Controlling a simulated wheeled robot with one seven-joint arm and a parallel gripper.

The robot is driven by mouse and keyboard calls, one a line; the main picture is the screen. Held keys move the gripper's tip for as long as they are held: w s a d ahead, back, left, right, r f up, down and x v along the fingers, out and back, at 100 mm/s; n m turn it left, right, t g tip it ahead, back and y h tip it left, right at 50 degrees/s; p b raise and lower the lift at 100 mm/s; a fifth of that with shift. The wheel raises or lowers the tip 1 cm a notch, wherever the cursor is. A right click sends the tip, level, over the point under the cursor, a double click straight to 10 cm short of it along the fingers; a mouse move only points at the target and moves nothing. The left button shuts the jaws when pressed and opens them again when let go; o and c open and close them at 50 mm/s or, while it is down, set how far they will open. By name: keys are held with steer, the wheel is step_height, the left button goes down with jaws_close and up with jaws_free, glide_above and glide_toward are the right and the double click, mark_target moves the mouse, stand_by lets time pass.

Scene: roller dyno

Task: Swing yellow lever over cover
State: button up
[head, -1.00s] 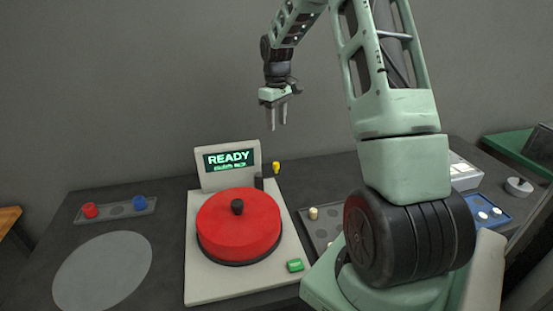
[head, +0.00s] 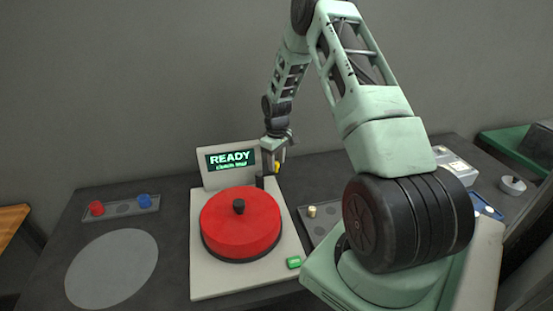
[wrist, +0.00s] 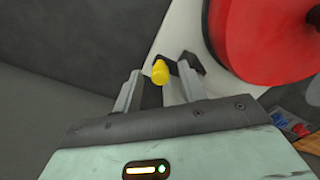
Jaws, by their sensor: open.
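The yellow lever tip (head: 277,168) stands beside the back right of the machine, behind the red cover. In the wrist view the yellow lever (wrist: 160,71) shows between the two fingers, near their tips, joined to a black pivot block (wrist: 189,66). My gripper (head: 273,165) is open and points down at the lever; I cannot tell whether a finger touches it. The red round cover (head: 241,222) with a black knob sits on the pale machine base (head: 210,283); it also fills the upper right of the wrist view (wrist: 265,35).
The screen (head: 231,160) behind the cover reads READY. A green button (head: 294,262) is at the base's front right. A tray (head: 121,208) with a red and a blue piece lies at left. A grey tray (head: 318,226) with a pale peg stands at right, near my arm.

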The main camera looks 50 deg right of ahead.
jaws_close()
